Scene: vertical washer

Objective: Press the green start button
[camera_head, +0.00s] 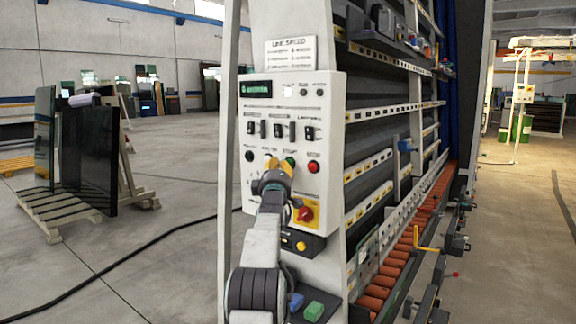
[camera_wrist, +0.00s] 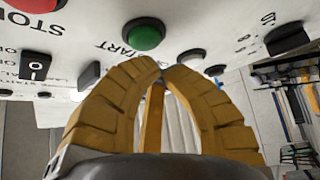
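The green start button (camera_head: 290,162) is on the pale control panel (camera_head: 258,205) of the washer, just right of my gripper's tips. In the wrist view the round green button (camera_wrist: 144,35) shows whole beside the word START, just beyond the fingertips and slightly left of them. In the head view my gripper (camera_head: 277,165) is in front of the panel, level with the button row. I cannot tell how far the fingertips are from the panel.
A red stop button (camera_head: 313,166) is right of the green one. Selector switches (camera_head: 278,130) sit above. A red knob on a yellow plate (camera_head: 306,214) is lower right. Red rollers (camera_head: 400,257) run along the machine's right side. Open floor (camera_head: 160,250) lies left.

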